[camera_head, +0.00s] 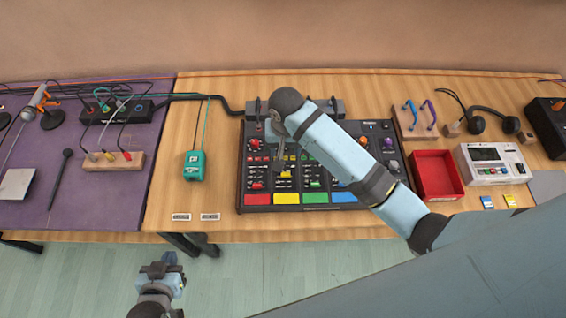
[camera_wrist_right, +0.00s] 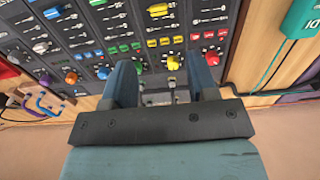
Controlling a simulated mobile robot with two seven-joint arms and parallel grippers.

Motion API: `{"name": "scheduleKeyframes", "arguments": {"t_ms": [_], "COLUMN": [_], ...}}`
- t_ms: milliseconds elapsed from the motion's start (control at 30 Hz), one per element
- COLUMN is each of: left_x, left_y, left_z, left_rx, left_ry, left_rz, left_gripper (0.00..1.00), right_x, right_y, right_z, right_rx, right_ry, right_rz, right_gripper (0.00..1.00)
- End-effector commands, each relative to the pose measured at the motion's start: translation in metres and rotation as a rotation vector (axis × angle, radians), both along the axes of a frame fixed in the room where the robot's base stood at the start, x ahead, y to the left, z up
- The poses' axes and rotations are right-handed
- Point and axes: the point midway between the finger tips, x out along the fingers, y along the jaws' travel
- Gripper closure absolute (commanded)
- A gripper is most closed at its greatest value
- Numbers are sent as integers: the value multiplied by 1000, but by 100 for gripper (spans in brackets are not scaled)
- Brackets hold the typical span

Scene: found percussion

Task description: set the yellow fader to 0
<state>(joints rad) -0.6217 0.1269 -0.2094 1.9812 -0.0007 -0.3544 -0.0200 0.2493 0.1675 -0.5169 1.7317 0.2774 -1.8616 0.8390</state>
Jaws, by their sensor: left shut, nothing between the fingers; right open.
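The mixer (camera_head: 352,128) lies mid-table, with red, yellow, green and blue pads along its front. In the right wrist view, a yellow cap (camera_wrist_right: 158,10), which looks like the yellow fader, shows near the top edge, beyond my fingers. Its scale is too small to read. A yellow knob (camera_wrist_right: 173,62) shows between the fingers. My right gripper (camera_head: 279,160) is over the mixer's left half, open and empty; its fingers also show in the wrist view (camera_wrist_right: 162,82). I cannot tell whether they touch the panel. My left gripper (camera_head: 172,266) is shut and empty, in front of the table.
Other coloured caps and knobs crowd the panel, such as a red knob (camera_wrist_right: 212,58) beside one finger. A teal box (camera_head: 194,166) stands left of the mixer, a red tray (camera_head: 437,176) right. A black cable runs behind. My right arm covers part of the mixer.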

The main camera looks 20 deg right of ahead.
Motion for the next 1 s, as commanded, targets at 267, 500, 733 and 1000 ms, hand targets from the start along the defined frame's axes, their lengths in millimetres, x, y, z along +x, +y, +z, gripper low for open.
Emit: {"name": "scheduleKeyframes", "arguments": {"t_ms": [267,500,733,1000], "left_x": [-8,-6,2,1], "left_y": [1,0,-3,-1], "left_z": [2,3,5,2], "left_rx": [0,-10,-25,-21], "left_ry": [14,18,15,20], "left_rz": [1,14,29,31], "left_gripper": [100,100,100,100], "right_x": [-1,-1,-1,-1], "right_y": [-1,-1,0,0], "right_z": [-54,-101,-124,-128], "right_rx": [-2,-1,0,0], "right_ry": [5,2,0,0], "right_rz": [0,-1,1,1], "right_gripper": [47,47,47,47]}}
